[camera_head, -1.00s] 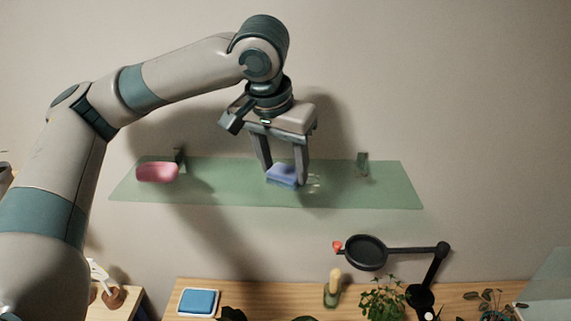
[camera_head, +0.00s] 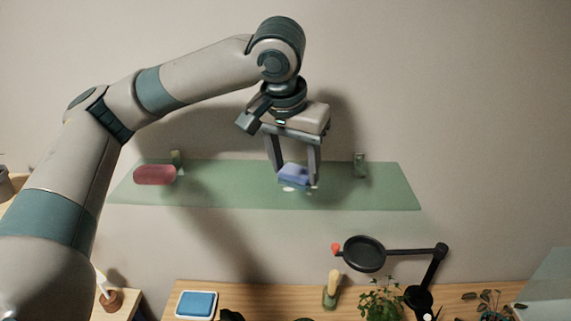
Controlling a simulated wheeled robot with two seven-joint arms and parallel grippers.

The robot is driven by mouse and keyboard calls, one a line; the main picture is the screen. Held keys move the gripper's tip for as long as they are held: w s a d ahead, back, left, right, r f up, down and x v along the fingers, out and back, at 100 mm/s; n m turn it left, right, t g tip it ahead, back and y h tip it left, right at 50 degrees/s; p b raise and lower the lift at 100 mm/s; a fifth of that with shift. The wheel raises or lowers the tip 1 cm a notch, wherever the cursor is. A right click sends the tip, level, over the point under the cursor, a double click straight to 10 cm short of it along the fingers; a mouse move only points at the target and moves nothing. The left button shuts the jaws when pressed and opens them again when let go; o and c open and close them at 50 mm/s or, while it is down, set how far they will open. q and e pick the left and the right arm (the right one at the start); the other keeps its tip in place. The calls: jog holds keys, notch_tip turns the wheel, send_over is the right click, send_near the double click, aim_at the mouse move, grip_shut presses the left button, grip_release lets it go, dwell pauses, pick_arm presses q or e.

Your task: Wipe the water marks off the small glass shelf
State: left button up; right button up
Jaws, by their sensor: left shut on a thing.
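The small glass shelf (camera_head: 230,195) is a pale green pane on the wall, held by two brackets. My left gripper (camera_head: 293,172) is over the middle of the shelf, shut on a blue sponge (camera_head: 294,175). The sponge is at the shelf surface and slightly tilted; I cannot tell whether it touches the glass. Whitish water marks (camera_head: 289,189) show at the sponge's front edge, partly hidden by it. A dull red, rounded object (camera_head: 154,175) lies on the left part of the shelf. My right gripper is not in view.
Below is a wooden table (camera_head: 260,291) with a blue pad in a white tray (camera_head: 197,304), a wooden-handled tool (camera_head: 332,285), a black magnifier on an arm (camera_head: 365,253) and a leafy plant (camera_head: 380,298). The shelf's right part is clear.

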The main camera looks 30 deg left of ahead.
pick_arm(q)
jog(key=shift+w+d+f, duration=0.15)
jog(key=shift+d, duration=0.35)
jog(key=shift+d, duration=0.1)
jog(key=shift+w+d, duration=0.45)
jog(key=shift+d, duration=0.4)
jog(key=shift+w+d, duration=0.4)
jog(key=shift+d, duration=0.4)
jog(key=shift+a, duration=0.1)
jog(key=shift+s+a, duration=0.4)
jog(key=shift+a, duration=0.4)
jog(key=shift+s+a, duration=0.4)
jog(key=shift+a, duration=0.4)
jog(key=shift+s+a, duration=0.1)
jog(key=shift+a, duration=0.05)
jog(key=shift+s+a, duration=0.4)
jog(key=shift+a, duration=0.4)
jog(key=shift+s+a, duration=0.35)
jog(key=shift+a, duration=0.45)
jog(key=shift+r, duration=0.2)
